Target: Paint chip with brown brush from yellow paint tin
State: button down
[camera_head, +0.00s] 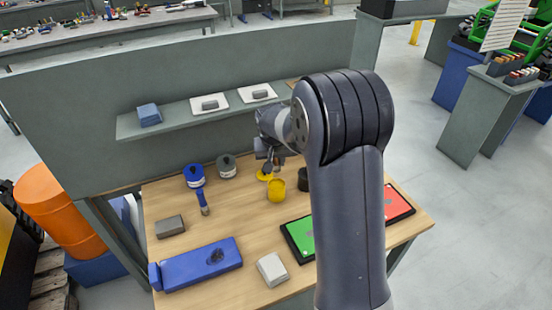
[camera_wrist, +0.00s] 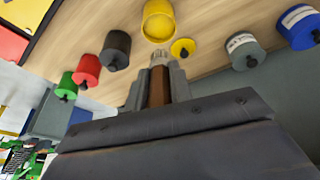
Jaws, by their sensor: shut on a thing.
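The yellow paint tin (camera_head: 276,190) stands open on the wooden table, and it also shows at the top of the wrist view (camera_wrist: 158,24). Its yellow lid (camera_wrist: 183,48) lies beside it. My gripper (camera_wrist: 155,82) is shut on the brown brush (camera_wrist: 158,86). The brush's pale bristles point toward the yellow tin and appear just short of its rim; I cannot tell their height above the table. In the head view my gripper (camera_head: 270,162) is behind the tin, near the lid, and the brush is not clear there. I cannot tell which piece is the chip.
Blue (camera_wrist: 298,27), grey (camera_wrist: 243,52), black (camera_wrist: 116,50), red (camera_wrist: 86,69) and green (camera_wrist: 66,86) tins stand around. A blue-handled brush (camera_head: 203,203), a grey block (camera_head: 170,226), a pale block (camera_head: 272,269) and a blue holder (camera_head: 200,266) occupy the table's left and front.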

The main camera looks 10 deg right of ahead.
jog(key=shift+f+b, duration=1.85)
jog(key=shift+f, duration=1.15)
jog(key=shift+f+b, duration=0.65)
jog(key=shift+r+p, duration=2.2)
jog(key=shift+r, duration=1.4)
jog(key=shift+s+f, duration=0.1)
